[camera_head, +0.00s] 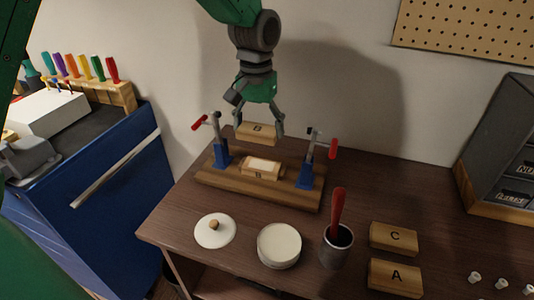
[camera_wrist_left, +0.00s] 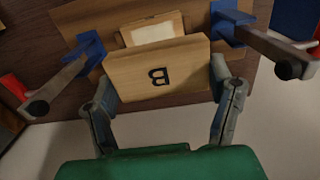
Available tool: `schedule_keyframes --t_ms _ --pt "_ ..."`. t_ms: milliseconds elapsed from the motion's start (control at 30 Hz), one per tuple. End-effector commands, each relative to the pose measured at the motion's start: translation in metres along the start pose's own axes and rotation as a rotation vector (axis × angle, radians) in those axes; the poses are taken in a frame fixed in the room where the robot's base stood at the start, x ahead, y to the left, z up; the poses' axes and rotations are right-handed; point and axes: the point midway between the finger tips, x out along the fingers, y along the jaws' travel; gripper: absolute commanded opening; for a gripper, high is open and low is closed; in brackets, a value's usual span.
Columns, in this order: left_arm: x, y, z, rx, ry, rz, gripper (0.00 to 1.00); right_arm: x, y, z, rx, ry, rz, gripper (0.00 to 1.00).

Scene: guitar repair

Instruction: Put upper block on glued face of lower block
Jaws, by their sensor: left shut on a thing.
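My left gripper (camera_head: 258,126) is shut on the upper block (camera_head: 257,135), a wooden block marked B. It holds the block above and behind the lower block, with a gap between them. In the left wrist view the upper block (camera_wrist_left: 158,73) sits between the fingers (camera_wrist_left: 160,88). The lower block (camera_head: 260,175) lies on the wooden clamping base (camera_head: 220,182), between two clamps. Its top carries a pale glued face (camera_head: 262,165), partly covered by the upper block in the left wrist view (camera_wrist_left: 153,32). My right gripper does not show.
Clamps with red handles stand left (camera_head: 222,155) and right (camera_head: 308,172) of the lower block. In front are a white lid (camera_head: 215,231), a round pot (camera_head: 279,246) and a dark cup (camera_head: 336,249) with a red-handled tool. Blocks C (camera_head: 393,238) and A (camera_head: 395,278) lie at right.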

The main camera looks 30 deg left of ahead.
Motion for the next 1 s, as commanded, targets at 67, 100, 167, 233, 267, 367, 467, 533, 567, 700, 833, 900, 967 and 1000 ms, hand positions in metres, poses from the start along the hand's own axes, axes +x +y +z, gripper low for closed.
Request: schedule_keyframes --t_ms 67,100,167,233,267,367,467,533,567,700,833,900,967,1000 --pt "0.020 0.001 0.001 0.002 -0.005 -0.003 0.42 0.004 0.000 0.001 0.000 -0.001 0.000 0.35" --pt "0.027 0.002 0.001 0.002 -0.004 -0.004 0.42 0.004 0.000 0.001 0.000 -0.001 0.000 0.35" --pt "0.035 0.004 0.001 0.003 -0.004 -0.006 0.42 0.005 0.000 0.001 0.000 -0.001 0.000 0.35" --pt "0.041 0.005 0.000 0.003 -0.002 -0.007 0.42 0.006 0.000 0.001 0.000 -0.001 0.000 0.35" --pt "0.042 0.005 0.000 0.003 -0.002 -0.007 0.42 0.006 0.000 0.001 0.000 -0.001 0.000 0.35" --pt "0.050 0.004 0.000 0.003 -0.002 -0.006 0.42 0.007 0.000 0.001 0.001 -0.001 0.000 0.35" --pt "0.064 0.001 0.000 0.003 -0.005 -0.004 0.42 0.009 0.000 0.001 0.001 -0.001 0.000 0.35" --pt "0.075 0.001 0.000 0.003 -0.004 -0.004 0.42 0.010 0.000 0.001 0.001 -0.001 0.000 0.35" --pt "0.079 0.001 0.000 0.003 -0.004 -0.003 0.42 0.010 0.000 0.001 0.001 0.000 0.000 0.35" --pt "0.082 -0.001 -0.001 0.002 -0.002 -0.001 0.42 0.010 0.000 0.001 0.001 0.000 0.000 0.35" --pt "0.082 0.000 0.000 0.002 -0.002 -0.003 0.89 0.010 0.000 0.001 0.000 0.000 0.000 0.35" --pt "0.081 0.001 0.000 0.003 -0.002 -0.003 0.96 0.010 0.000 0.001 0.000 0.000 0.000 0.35" --pt "0.081 0.002 0.000 0.003 -0.002 -0.004 0.96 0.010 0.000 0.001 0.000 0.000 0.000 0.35" --pt "0.081 0.002 0.000 0.003 -0.002 -0.004 0.96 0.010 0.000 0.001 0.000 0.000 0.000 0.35"
